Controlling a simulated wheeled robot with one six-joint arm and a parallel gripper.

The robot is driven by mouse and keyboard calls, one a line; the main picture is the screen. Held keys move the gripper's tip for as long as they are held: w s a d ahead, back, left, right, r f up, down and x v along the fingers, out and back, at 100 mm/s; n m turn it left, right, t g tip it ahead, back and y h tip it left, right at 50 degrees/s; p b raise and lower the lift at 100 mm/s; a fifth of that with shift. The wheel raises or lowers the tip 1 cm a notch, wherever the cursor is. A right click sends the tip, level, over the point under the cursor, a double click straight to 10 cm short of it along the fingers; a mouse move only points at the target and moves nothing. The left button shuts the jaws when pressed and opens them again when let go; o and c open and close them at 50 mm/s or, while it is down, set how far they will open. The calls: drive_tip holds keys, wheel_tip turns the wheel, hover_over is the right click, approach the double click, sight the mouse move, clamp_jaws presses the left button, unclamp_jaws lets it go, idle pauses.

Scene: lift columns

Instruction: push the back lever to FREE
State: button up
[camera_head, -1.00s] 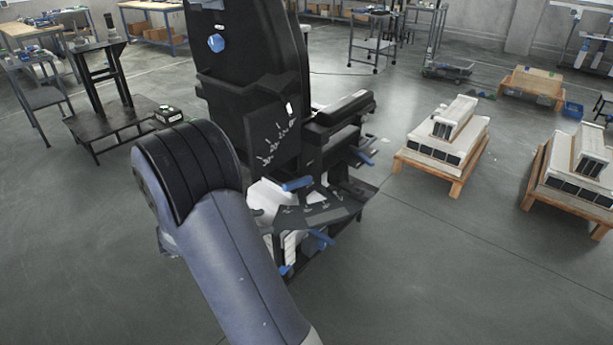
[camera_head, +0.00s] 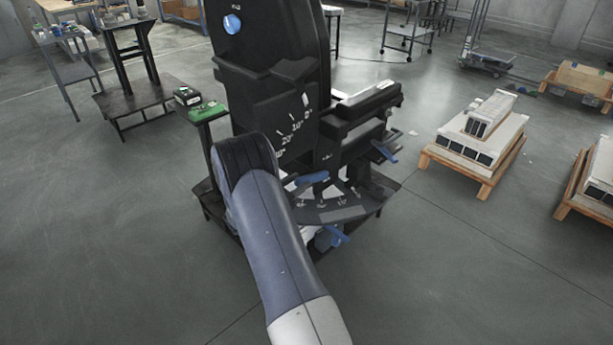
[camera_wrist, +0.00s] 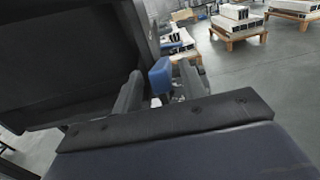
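A black seat (camera_head: 275,60) with a tall backrest stands in the middle of the head view, and its backrest side carries an angle scale. A blue lever (camera_head: 312,179) sticks out above a dark fan-shaped plate with white markings. Another blue lever (camera_head: 335,236) is lower, and a third (camera_head: 385,150) is at the right. I cannot tell which is the back lever, and the word FREE is not readable. In the wrist view my gripper (camera_wrist: 160,88) has its fingers apart, with a blue handle end (camera_wrist: 160,75) between or just beyond them. Contact cannot be told. My arm hides the gripper in the head view.
Pallets with pale stacked units (camera_head: 480,135) stand at the right. A black stand (camera_head: 135,70) is at the back left. The floor in front is clear.

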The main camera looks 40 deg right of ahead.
sight(308, 176)
drive_tip(key=shift+w+d, duration=0.15)
drive_tip(key=shift+d, duration=1.75)
drive_tip(key=shift+c, duration=0.4)
clamp_jaws()
